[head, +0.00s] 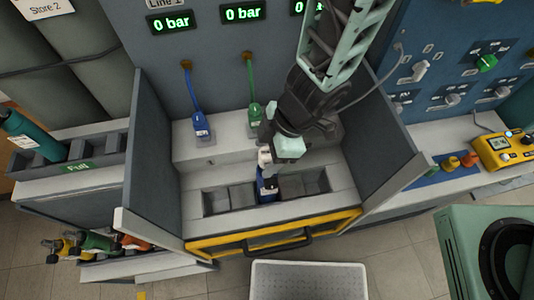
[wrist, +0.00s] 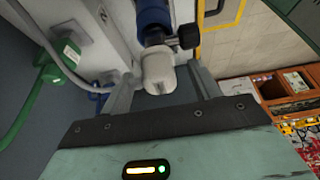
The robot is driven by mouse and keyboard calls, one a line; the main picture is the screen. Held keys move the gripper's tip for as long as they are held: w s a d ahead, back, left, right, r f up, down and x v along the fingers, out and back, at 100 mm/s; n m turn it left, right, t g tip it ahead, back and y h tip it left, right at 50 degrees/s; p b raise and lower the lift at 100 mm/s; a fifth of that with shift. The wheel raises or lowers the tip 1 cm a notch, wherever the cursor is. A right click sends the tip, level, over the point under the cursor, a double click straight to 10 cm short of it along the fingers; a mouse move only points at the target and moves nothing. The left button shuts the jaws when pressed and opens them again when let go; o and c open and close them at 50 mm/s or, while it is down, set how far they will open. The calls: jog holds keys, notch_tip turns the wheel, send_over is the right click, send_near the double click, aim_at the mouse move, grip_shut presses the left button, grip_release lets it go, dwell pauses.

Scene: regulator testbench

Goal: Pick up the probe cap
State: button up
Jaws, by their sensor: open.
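A blue cylinder (head: 267,188) with a dark side knob stands in the bench's recessed tray. It also shows at the top of the wrist view (wrist: 154,18). A pale, slotted piece (wrist: 158,73) sits on its end and looks like the probe cap. In the head view this pale piece (head: 264,156) is partly hidden by my gripper (head: 277,158). In the wrist view my gripper (wrist: 162,88) is open, with one finger on each side of the pale piece. Gaps show between the piece and both fingers.
The tray (head: 215,202) has several compartments between two upright side panels (head: 155,155). A yellow-framed front with a handle (head: 280,244) lies below it. Blue (head: 201,124) and green (head: 255,112) hose connectors stand behind. A yellow meter (head: 497,152) is at right.

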aim_at(267, 152)
jog(key=c, duration=1.2)
jog(key=shift+o, duration=0.2)
jog(key=shift+r, duration=0.15)
notch_tip(267, 152, up, 10)
jog(key=p, duration=0.4)
